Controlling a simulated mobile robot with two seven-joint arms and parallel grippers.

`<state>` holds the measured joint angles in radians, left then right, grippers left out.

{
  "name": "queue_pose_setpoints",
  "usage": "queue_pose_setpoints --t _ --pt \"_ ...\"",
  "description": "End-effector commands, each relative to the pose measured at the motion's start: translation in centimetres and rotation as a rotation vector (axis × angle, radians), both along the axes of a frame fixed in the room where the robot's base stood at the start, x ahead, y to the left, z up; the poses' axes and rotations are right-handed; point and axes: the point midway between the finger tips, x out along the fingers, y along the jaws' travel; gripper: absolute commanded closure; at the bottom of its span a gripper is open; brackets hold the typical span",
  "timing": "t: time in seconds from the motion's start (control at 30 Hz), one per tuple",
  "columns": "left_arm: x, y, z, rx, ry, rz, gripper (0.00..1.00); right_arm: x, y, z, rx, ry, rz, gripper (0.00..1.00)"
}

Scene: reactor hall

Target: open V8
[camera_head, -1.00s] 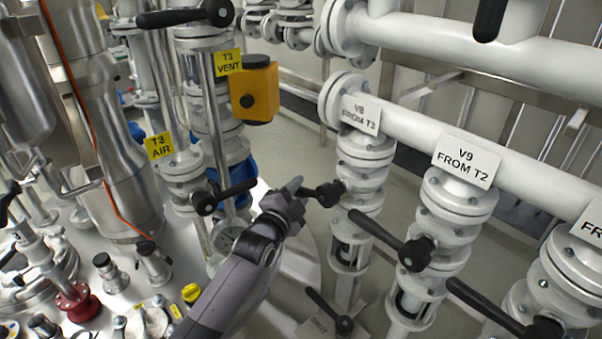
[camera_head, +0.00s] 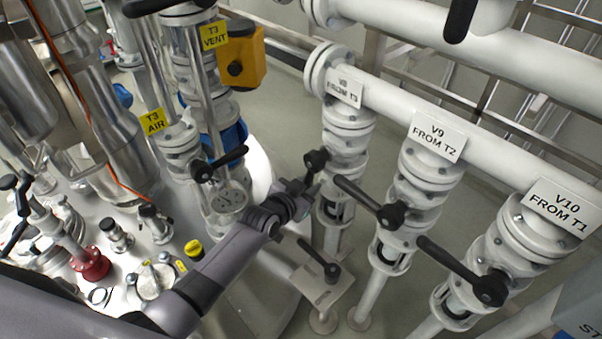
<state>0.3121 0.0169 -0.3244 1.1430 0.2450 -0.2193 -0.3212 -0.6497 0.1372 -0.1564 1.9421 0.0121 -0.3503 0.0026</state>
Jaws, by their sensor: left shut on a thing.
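The V8 valve (camera_head: 345,132) is a white flanged valve under the label "V8 FROM T3" (camera_head: 343,87), in the middle of the head view. Its black lever (camera_head: 316,162) points down and slightly left from its hub. My left gripper (camera_head: 306,190) is shut on the lower part of this lever, and its fingers hide the lever's end. The forearm comes up from the lower left. My right gripper is not in view.
V9 (camera_head: 437,137) and V10 (camera_head: 560,206) stand to the right, their black levers slanting up-left. V9's lever (camera_head: 365,200) lies close right of my gripper. A black-handled valve (camera_head: 320,260) is below.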

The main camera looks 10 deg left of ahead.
Motion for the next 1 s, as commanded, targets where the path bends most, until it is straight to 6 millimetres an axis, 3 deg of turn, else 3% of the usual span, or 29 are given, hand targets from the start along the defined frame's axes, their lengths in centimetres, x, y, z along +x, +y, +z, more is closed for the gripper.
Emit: queue_pose_setpoints --t 0.33,0.93,0.97,1.0 --pt "-1.3 -1.7 -0.7 -0.133 0.103 -0.005 1.0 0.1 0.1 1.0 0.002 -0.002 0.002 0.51" --pt "-1.5 -2.1 -0.7 -0.162 0.12 -0.007 1.0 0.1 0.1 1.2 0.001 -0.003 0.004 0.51" --pt "-1.5 -2.1 -0.7 -0.162 0.12 -0.007 0.61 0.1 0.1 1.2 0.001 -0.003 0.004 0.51" --pt "-1.5 -2.0 -0.7 -0.161 0.119 -0.007 0.5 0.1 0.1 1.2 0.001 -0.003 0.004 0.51"
